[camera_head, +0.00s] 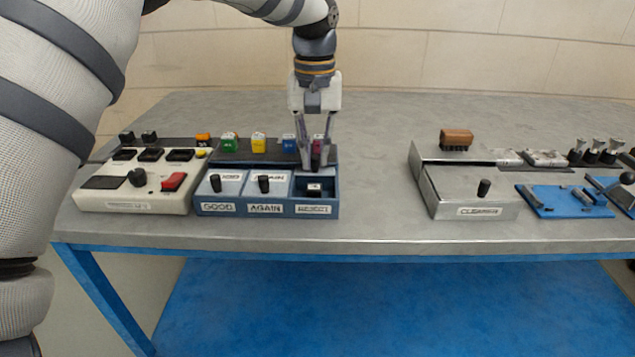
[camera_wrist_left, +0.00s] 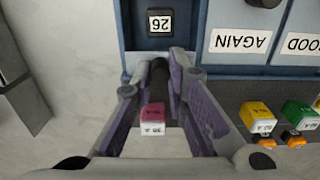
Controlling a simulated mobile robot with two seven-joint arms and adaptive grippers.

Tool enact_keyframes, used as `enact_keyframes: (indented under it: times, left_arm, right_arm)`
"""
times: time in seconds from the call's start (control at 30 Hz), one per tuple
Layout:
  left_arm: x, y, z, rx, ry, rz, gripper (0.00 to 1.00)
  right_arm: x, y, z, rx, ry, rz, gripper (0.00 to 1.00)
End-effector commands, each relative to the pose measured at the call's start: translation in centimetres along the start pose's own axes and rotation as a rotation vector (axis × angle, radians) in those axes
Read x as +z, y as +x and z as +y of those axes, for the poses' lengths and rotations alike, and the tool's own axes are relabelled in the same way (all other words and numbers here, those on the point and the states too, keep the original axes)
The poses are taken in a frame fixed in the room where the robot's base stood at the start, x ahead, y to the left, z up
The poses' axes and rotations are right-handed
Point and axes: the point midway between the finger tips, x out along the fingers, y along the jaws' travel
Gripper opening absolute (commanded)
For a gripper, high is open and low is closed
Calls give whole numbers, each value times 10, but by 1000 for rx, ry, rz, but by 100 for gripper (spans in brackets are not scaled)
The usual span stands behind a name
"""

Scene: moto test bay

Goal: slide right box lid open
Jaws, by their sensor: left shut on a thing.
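The blue three-part box has bins labelled GOOD, AGAIN and REJECT. My left gripper (camera_head: 316,168) points down at the back edge of this bin. In the left wrist view its fingertips (camera_wrist_left: 160,68) close around a dark knob, mostly hidden between them. The right lid is largely hidden by the gripper. The left lid (camera_head: 227,183) and middle lid (camera_head: 264,184) cover their bins. My right gripper is not in view.
Coloured blocks, such as a green one (camera_head: 229,142), a yellow one (camera_head: 258,143) and a red one (camera_wrist_left: 152,118), stand behind the box close to the gripper. A white control panel (camera_head: 135,200) is at left, a metal CLEANER box (camera_head: 465,190) at right. Bare table lies between.

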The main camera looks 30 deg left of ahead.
Motion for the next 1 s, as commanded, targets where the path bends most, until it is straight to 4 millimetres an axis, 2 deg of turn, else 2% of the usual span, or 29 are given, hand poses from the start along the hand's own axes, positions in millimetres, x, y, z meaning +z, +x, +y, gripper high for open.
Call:
enact_keyframes:
  times: [0.13, 0.17, 0.2, 0.23, 0.53, 1.0]
  left_arm:
    - [-1, -1, -1, -1, -1, 6, 0]
    - [-2, -1, -1, 0, -1, 6, 18]
    - [-1, -1, -1, 0, -1, 6, 28]
    - [-1, -1, -1, 0, -1, 6, 30]
    - [-1, -4, 0, 1, -1, 6, 30]
    - [-1, -64, 0, 2, -1, 7, 30]
  right_arm:
    - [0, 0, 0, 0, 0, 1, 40]
    - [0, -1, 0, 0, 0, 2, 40]
    - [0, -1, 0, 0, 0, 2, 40]
    - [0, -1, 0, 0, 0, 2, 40]
    - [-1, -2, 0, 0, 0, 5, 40]
    - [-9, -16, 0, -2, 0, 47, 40]
